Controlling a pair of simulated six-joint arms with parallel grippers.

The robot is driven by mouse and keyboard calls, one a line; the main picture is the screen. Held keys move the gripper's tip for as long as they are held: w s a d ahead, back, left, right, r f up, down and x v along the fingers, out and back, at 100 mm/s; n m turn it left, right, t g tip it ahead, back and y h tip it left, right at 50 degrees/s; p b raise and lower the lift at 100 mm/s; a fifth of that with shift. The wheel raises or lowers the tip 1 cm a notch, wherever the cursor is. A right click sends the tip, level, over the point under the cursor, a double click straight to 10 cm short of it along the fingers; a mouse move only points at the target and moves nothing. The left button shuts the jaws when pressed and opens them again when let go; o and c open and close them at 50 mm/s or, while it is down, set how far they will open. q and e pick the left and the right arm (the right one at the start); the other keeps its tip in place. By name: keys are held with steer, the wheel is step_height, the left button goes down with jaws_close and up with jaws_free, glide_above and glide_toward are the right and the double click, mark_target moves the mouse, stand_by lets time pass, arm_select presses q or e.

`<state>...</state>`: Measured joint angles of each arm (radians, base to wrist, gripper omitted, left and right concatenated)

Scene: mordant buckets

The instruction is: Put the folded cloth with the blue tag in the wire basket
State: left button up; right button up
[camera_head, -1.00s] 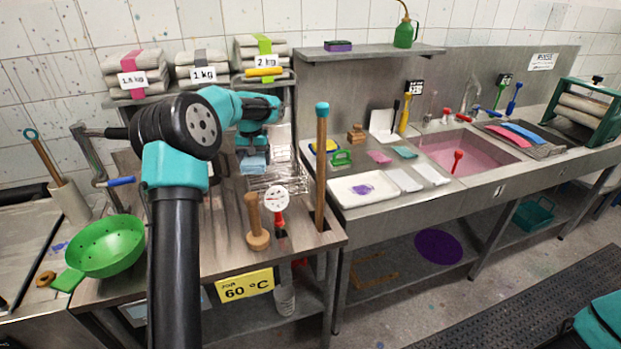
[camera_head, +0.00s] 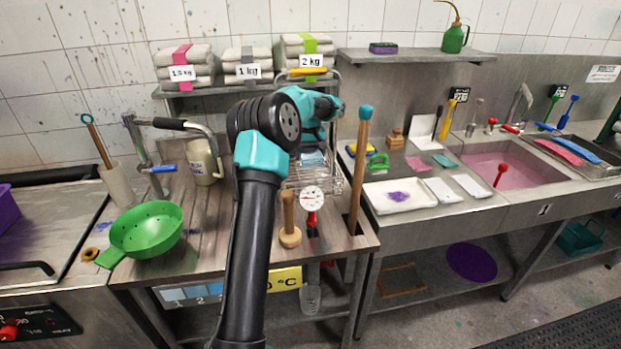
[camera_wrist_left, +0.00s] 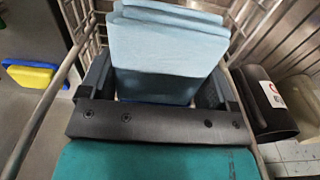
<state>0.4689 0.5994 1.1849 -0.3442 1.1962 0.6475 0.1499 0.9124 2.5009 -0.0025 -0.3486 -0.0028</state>
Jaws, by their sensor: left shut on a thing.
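My left gripper (camera_head: 312,146) is shut on a light blue folded cloth (camera_wrist_left: 165,55). In the left wrist view its two dark fingers are on either side of the cloth, and a darker blue strip shows at the cloth's lower edge. The cloth also shows below the gripper in the head view (camera_head: 313,159). The wire basket (camera_head: 332,181) stands at the back of the wooden top. In the left wrist view the basket's wires (camera_wrist_left: 47,103) run on both sides of the cloth. I cannot tell whether the cloth touches the basket floor. My right gripper is out of view.
A shelf with weighted cloth stacks (camera_head: 246,68) is behind. A green colander (camera_head: 146,230) sits left.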

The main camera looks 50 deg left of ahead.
arm_select(q)
steer(key=shift+f, duration=2.2)
steer(key=shift+f, duration=0.1)
steer(key=shift+f, duration=2.4)
steer(key=shift+f, duration=0.2)
steer(key=o, duration=0.9)
step_height(320, 180, up, 12)
steer(key=shift+d+r, duration=0.1)
steer(key=shift+r, duration=0.1)
